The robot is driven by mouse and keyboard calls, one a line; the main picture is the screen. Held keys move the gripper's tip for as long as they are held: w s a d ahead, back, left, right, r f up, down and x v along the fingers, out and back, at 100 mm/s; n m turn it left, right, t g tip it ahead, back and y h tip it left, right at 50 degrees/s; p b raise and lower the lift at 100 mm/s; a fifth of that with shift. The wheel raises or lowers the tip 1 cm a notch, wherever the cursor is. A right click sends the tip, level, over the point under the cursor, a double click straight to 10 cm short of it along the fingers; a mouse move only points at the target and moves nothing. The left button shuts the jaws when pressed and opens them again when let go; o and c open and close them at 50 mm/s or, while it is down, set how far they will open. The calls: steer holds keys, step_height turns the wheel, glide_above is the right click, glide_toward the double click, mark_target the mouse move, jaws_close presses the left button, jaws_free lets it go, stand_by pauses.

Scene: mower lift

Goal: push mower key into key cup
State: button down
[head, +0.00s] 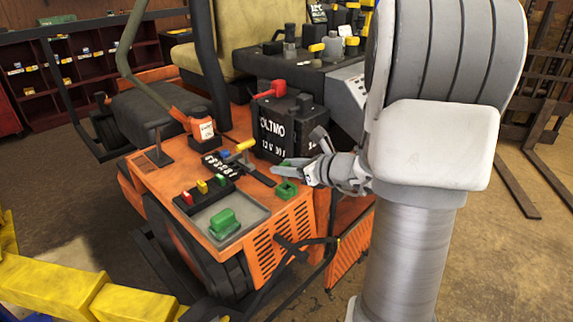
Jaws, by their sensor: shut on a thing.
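The mower key shows only as a small green piece (287,164) at my fingers; most of it is hidden and its tilt is unclear. My gripper (294,172) comes in from the right, over the right rear edge of the orange mower deck, and is shut on the key. The key cup is a small green square holder with a dark opening (287,190) on the deck's right corner. My gripper is just above and behind it in the picture. I cannot tell whether the key touches the cup.
A black battery (272,135) with a red terminal stands close behind my gripper. A grey tray (256,214) holding a green block (223,223) lies left of the cup. A row of red, yellow and green parts (203,188) and a yellow-handled lever (245,146) are nearby.

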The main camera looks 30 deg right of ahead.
mark_target(286, 179)
steer(key=shift+f, duration=0.6)
steer(key=shift+s+d+b, duration=0.1)
steer(key=shift+s+b, duration=0.2)
steer(key=shift+b, duration=0.05)
steer(key=shift+f+b, duration=1.15)
stand_by(0.5)
steer(key=shift+c, duration=1.9)
jaws_free()
steer(key=p+v, duration=0.1)
steer(key=v, duration=1.6)
steer(key=shift+s, duration=0.2)
